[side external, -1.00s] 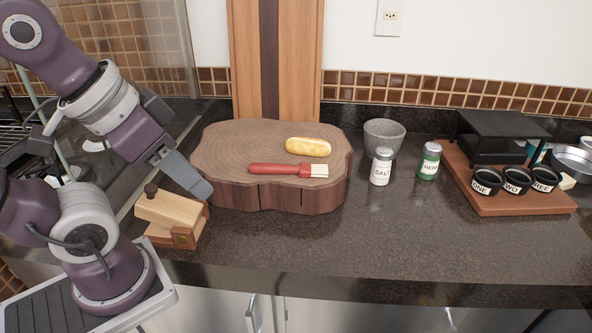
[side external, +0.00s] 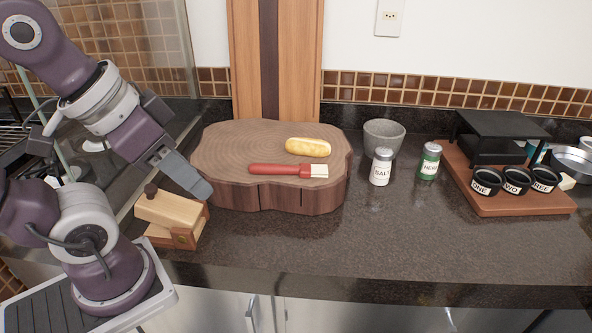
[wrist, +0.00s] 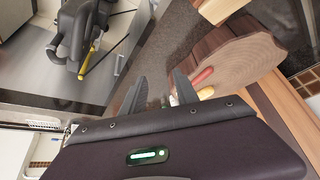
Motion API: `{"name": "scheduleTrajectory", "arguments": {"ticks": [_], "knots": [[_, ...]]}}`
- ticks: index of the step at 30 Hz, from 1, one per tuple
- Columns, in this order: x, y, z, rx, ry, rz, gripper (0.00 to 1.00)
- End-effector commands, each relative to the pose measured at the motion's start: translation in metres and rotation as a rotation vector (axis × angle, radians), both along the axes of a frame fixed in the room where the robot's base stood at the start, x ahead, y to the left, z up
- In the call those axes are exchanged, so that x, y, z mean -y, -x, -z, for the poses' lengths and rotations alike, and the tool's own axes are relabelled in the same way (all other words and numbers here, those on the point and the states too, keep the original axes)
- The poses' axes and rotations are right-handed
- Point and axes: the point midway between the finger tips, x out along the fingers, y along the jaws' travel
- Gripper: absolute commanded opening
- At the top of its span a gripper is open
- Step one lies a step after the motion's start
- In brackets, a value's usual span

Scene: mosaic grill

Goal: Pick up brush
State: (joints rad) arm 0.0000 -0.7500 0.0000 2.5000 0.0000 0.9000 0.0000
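The brush (side external: 288,170) has a red handle and a pale bristle head pointing right. It lies flat on the round wooden board (side external: 222,150), just in front of a yellow bread roll (side external: 307,146). In the wrist view, the brush's red handle (wrist: 203,76) shows to the right of my fingers, partly hidden by one finger. My gripper (side external: 203,190) is at the board's left edge, apart from the brush. In the wrist view, my gripper's two fingers (wrist: 160,90) stand apart with nothing between them.
A wooden press-like box (side external: 168,215) stands left of the board, close under my gripper. A grey bowl (side external: 384,137), salt shaker (side external: 381,167) and green herb shaker (side external: 429,161) stand to the right. A brown tray (side external: 500,205) holds black cups. The front counter is clear.

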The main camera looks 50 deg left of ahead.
Motion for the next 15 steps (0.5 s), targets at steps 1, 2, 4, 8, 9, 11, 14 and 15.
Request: {"name": "scheduleTrajectory", "arguments": {"ticks": [1, 2, 4, 8, 9, 11, 14, 15], "knots": [[0.0, 0.0, 0.0, 0.0, 0.0, 0.0, 0.36], [0.0, 0.0, 0.0, 0.0, 0.0, 0.0, 0.36], [0.0, 0.0, 0.0, 0.0, 0.0, 0.0, 0.38], [0.0, 0.0, 0.0, 0.0, 0.0, 0.0, 0.48], [0.0, 0.0, 0.0, 0.0, 0.0, 0.0, 0.48], [0.0, 0.0, 0.0, 0.0, 0.0, 0.0, 0.48], [-0.0001, -0.0003, -0.0001, -0.001, 0.0, 0.001, 0.48], [-0.0009, -0.0031, -0.0013, -0.007, -0.007, 0.007, 0.48]]}}
